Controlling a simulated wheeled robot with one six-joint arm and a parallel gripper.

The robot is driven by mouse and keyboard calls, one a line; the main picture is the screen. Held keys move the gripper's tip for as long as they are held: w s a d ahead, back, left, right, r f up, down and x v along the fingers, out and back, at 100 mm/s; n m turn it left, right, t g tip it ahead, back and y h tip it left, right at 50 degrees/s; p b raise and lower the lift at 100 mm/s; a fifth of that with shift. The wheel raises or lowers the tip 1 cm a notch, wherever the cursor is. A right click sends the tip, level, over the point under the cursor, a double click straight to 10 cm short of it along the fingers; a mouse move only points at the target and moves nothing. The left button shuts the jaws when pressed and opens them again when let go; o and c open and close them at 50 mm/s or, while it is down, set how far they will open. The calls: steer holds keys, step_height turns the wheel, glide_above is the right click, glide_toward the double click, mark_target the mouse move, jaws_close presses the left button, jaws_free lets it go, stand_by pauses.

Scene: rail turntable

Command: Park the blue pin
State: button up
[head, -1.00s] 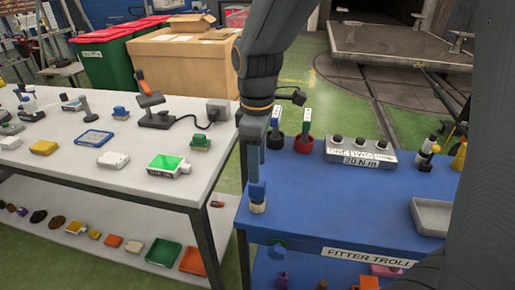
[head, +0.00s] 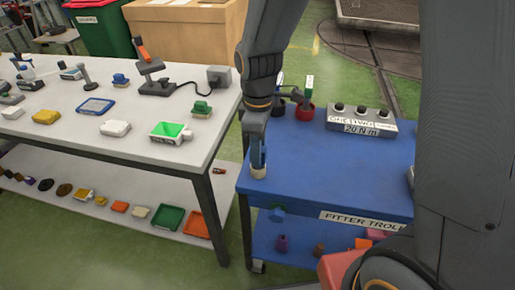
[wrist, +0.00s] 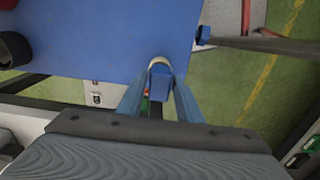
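The blue pin (wrist: 160,82) stands in a cream round holder at the front left corner of the blue trolley top (head: 330,180). The holder's rim (head: 258,173) shows just under my gripper (head: 258,158) in the head view. In the wrist view, the fingers of my gripper (wrist: 160,92) lie one on each side of the pin, close to it. Whether they press on it or leave a thin gap cannot be made out. In the head view the fingers mostly hide the pin.
A grey block (head: 361,120) with several round knobs and a red cup (head: 305,111) stand farther back on the trolley. A white table (head: 90,150) with many small objects is at left, across a narrow gap. The trolley's middle is clear.

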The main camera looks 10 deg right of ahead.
jaws_close()
steer(key=shift+r+p, duration=0.7)
steer(key=shift+p, duration=0.05)
stand_by(0.6)
steer(key=shift+r+p, duration=2.7)
steer(key=shift+r, duration=0.3)
steer(key=shift+r, duration=0.15)
step_height(320, 180, up, 5)
steer(key=p, duration=0.4)
